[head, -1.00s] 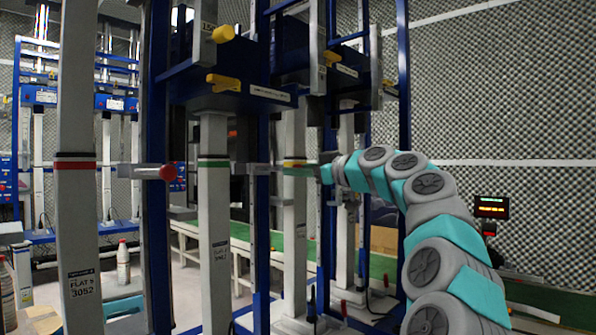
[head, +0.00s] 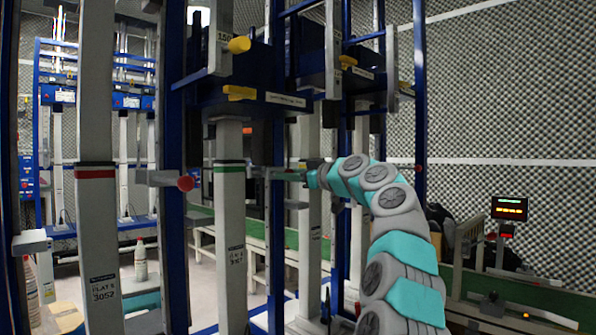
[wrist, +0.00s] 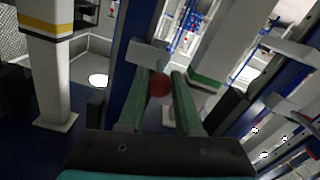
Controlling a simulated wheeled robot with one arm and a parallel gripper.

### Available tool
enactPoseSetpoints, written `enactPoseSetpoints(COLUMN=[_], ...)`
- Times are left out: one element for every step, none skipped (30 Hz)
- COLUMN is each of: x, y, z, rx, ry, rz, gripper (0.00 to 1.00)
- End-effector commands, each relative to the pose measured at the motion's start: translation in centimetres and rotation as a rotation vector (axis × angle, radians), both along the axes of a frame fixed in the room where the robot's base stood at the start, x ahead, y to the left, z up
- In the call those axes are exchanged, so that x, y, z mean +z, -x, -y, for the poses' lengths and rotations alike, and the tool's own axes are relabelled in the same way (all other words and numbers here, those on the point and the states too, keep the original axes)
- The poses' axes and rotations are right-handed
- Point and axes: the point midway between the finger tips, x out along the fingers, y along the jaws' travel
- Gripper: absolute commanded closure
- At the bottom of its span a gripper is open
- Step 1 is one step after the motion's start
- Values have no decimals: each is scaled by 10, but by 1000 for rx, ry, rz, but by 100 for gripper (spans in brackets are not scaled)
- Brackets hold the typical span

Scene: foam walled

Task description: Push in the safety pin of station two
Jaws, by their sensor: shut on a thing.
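My gripper (head: 285,175) is at the end of my teal and grey arm, just right of the green-banded column (head: 229,220) in the head view. In the wrist view, its two green fingers (wrist: 164,100) are shut on a red ball knob (wrist: 159,84), the end of a safety pin. The knob sits at the fingertips, in front of a pale block (wrist: 147,55) on a blue upright. The green-banded column (wrist: 207,78) is just to the right there. In the head view my fingers hide this knob. A pale bar (head: 255,169) runs from the column towards them.
Another red knob (head: 186,183) sticks out on a pale bar beside the red-banded column (head: 96,220). Yellow handles (head: 239,92) and dark blue boxes hang above my gripper. A yellow-banded column (wrist: 50,60) stands left in the wrist view. A lit display (head: 510,208) stands at right.

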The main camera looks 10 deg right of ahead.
Motion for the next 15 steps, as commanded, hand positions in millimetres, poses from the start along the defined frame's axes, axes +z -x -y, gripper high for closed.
enactPoseSetpoints(x=[1,1,0,0,0,0,0,0,0,0,0,0,0,0,0], y=[-3,-4,-5,-5,-5,-5,-5,-5,-5,-5,-5,-5,-5,-5,-5], z=[-2,-2,-3,-4,-4,-4,-4,-4,-4,-4,-4,-4,-4,-4,-5], rx=[-1,-1,-1,-1,0,0,-1,-1,0,1,0,0,1,1,0], ry=[-1,0,-1,-1,-1,-1,-1,-1,-1,-1,-1,0,-1,-1,0], rz=[1,0,1,1,1,1,1,1,2,2,2,2,2,2,1], gripper=[100,100,100,100,100,100,100,100,100,100,100,100,100,63,59])
